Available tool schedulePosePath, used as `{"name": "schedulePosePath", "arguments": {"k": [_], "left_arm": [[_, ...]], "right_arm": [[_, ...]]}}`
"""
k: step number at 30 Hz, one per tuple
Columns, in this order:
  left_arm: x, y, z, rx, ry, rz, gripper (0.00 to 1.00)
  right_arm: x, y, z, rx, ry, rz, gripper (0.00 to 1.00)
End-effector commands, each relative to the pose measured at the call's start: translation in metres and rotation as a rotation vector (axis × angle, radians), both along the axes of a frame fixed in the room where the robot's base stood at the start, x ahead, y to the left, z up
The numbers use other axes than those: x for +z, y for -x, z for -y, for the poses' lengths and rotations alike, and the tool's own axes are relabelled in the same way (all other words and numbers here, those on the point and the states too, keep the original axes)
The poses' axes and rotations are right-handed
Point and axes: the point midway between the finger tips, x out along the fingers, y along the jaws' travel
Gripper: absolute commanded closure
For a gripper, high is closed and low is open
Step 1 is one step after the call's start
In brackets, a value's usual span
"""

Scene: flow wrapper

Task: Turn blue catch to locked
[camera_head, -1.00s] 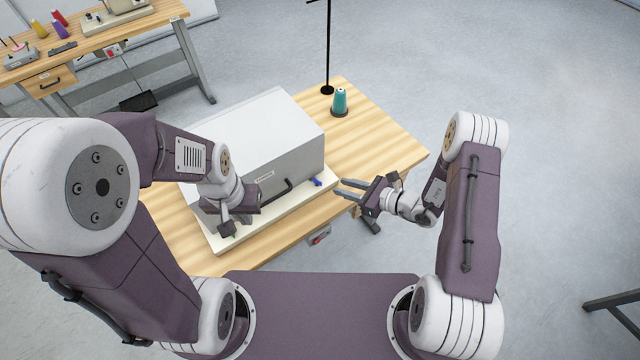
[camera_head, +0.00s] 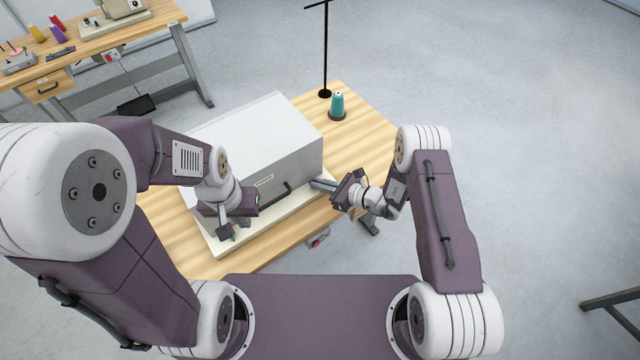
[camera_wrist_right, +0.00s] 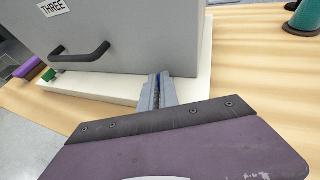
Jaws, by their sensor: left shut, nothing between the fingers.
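The grey case (camera_head: 270,140) with a dark handle (camera_head: 273,196) stands on a pale base plate (camera_head: 290,213). My right gripper (camera_head: 322,185) points left at that corner. Its fingers lie close together in the right wrist view (camera_wrist_right: 158,88); whether they hold the catch cannot be seen. My left gripper (camera_head: 230,233) is shut and empty, pointing down at the front left of the case.
A label reading THREE (camera_wrist_right: 53,8) is on the case front. A teal thread cone (camera_head: 338,105) and a black stand (camera_head: 325,60) are at the back of the wooden table (camera_head: 365,140). Another workbench (camera_head: 75,62) stands at the far left.

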Motion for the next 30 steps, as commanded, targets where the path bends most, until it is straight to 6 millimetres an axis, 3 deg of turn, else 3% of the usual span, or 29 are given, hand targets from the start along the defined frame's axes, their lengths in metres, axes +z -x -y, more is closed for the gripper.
{"name": "schedulePosePath", "arguments": {"k": [5, 18, 30], "left_arm": [[0.0011, 0.0000, 0.0000, 0.000, 0.000, 0.000, 1.00], [0.0072, 0.0000, 0.0000, 0.000, 0.000, 0.000, 1.00], [0.0071, 0.0000, 0.0000, 0.000, 0.000, 0.000, 1.00]], "right_arm": [[0.0006, 0.0007, -0.0012, -0.018, -0.003, -0.002, 1.00], [0.0006, 0.0046, -0.0059, -0.358, -0.002, -0.001, 1.00], [0.0009, 0.0037, -0.0041, -0.396, -0.002, 0.002, 1.00]]}}
